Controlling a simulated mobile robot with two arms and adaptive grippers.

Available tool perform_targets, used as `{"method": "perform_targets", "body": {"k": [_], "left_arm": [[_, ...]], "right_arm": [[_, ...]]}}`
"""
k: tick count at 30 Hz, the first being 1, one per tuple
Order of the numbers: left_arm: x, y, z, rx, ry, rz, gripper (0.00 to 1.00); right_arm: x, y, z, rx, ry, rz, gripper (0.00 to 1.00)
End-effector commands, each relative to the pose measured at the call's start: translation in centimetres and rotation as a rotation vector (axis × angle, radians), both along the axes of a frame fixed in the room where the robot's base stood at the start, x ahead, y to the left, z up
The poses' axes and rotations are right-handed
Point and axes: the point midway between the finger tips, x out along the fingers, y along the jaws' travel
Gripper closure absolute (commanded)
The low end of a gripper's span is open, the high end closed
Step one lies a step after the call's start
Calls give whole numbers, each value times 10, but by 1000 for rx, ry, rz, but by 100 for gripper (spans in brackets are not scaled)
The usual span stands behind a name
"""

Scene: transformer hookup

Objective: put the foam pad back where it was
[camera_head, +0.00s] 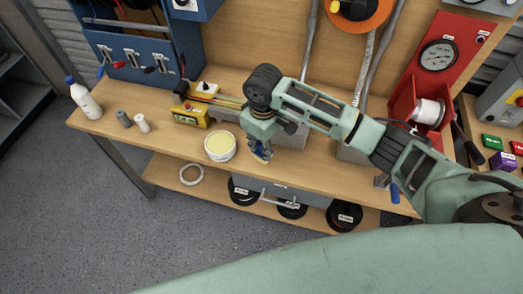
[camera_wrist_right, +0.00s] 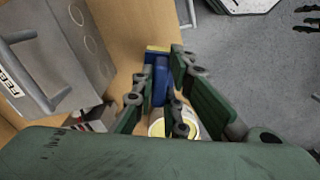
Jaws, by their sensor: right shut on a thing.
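My right gripper (camera_head: 262,148) reaches down over the front edge of the workbench. In the right wrist view (camera_wrist_right: 168,85) its fingers are shut on a small block, blue with a yellow end, which I take to be the foam pad (camera_wrist_right: 160,82). In the head view the gripper's fingers hide most of the pad, and only bits of blue and yellow show. A round white tub (camera_head: 220,157) with a pale yellow top stands on the bench just left of the gripper. It also shows partly behind the fingers in the right wrist view (camera_wrist_right: 186,128). My left gripper is not in view.
A yellow device (camera_head: 191,116) stands behind the tub. A white bottle (camera_head: 85,99) and two small cylinders (camera_head: 133,121) are on the bench's left. A grey box (camera_wrist_right: 50,60) is close beside the gripper. Black reels (camera_head: 343,215) sit on the lower shelf.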

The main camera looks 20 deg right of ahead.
Motion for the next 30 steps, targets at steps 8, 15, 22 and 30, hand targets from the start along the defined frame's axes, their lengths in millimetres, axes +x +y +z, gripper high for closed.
{"method": "perform_targets", "body": {"k": [8,15,22,30], "left_arm": [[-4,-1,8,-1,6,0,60],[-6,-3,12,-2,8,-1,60],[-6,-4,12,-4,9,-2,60],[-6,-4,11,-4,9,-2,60]], "right_arm": [[5,3,-21,-4,4,0,100],[6,3,-44,-1,-2,1,100],[6,3,-45,-1,-2,1,100],[6,3,-48,-2,-1,1,73]]}}
